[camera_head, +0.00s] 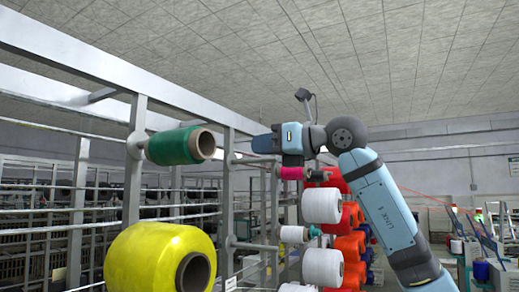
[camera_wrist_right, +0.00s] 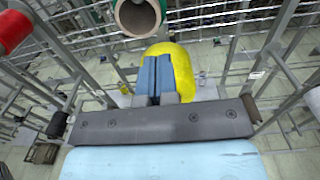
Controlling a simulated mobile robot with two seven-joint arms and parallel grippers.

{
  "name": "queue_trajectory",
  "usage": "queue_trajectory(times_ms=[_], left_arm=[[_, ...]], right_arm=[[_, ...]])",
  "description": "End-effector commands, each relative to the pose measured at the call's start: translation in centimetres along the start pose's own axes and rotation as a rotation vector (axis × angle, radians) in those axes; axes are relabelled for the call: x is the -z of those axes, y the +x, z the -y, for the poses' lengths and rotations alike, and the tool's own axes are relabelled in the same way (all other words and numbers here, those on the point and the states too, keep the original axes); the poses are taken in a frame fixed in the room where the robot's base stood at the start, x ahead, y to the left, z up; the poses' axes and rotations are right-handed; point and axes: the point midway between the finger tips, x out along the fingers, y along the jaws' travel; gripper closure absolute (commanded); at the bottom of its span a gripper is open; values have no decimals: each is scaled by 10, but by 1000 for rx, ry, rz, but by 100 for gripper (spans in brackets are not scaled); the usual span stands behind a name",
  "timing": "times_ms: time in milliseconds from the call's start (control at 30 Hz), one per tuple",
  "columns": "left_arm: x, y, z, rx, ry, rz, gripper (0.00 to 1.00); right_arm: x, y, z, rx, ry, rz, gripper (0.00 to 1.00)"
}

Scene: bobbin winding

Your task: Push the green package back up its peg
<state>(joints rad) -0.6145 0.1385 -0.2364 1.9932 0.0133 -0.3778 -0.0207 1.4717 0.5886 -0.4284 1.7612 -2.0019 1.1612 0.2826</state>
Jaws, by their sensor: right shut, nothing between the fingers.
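The green package (camera_head: 172,146) lies sideways on its peg at a grey rack post, its brown tube end facing right, towards my right gripper. The peg is mostly hidden inside it. In the right wrist view the package (camera_wrist_right: 138,33) is at the top edge, partly cut off, with its open tube end showing. My right gripper (camera_head: 262,144) is right of the package with a gap between them. Its blue fingers (camera_wrist_right: 155,72) are closed together with nothing between them. My left gripper is in neither view.
A large yellow package (camera_head: 150,252) hangs below the green one; it also shows behind the fingers in the wrist view (camera_wrist_right: 187,68). White packages (camera_head: 322,205), a pink one (camera_head: 291,173) and several red ones are near my right arm. Grey rack posts (camera_head: 228,190) stand between.

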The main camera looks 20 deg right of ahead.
Motion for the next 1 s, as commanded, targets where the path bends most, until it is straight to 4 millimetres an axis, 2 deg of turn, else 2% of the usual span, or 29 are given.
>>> queue_trajectory(times_ms=[167,700,1000], left_arm=[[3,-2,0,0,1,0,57],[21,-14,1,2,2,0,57],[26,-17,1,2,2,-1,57]], right_arm=[[-5,3,1,13,-8,1,100],[-6,55,1,10,-6,0,100],[-4,73,2,10,-6,0,100]])
